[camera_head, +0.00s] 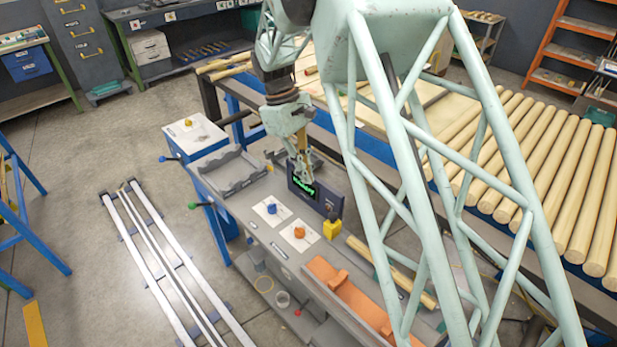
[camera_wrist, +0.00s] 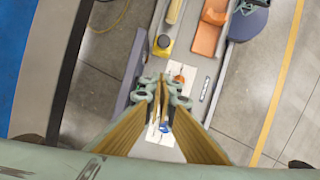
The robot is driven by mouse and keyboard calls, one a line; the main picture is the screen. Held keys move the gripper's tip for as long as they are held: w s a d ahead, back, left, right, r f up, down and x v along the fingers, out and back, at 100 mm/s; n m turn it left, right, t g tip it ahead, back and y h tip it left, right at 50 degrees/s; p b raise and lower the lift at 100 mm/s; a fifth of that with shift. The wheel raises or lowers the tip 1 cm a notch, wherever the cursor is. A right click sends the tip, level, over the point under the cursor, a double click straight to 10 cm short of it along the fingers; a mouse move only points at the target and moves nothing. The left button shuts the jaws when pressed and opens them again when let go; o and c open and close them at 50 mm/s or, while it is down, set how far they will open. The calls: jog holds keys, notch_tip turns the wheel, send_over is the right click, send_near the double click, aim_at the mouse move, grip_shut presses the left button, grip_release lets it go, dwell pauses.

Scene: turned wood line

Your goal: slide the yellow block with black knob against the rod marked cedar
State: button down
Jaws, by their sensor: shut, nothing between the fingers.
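In the wrist view the block (camera_wrist: 162,45) and rod (camera_wrist: 174,10) lie above my fingers. I cannot read any cedar marking on the rod. My gripper (camera_head: 299,176) is shut and empty, pointing down above the bench, to the left of the block and apart from it. In the wrist view its fingertips (camera_wrist: 162,84) meet above the white cards.
A blue knob (camera_head: 271,209) and an orange knob (camera_head: 299,232) stand on white cards. An orange trough (camera_head: 347,301) lies along the bench's front. Several pale rods (camera_head: 560,190) fill the rack at right.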

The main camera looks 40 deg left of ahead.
aim_at(332, 225)
jog(key=d+f+b, duration=0.1)
jog(key=d+f, duration=0.5)
jog(key=f, duration=0.2)
jog(key=shift+d+f, duration=0.35)
jog(key=shift+f, duration=0.05)
dwell(0.5)
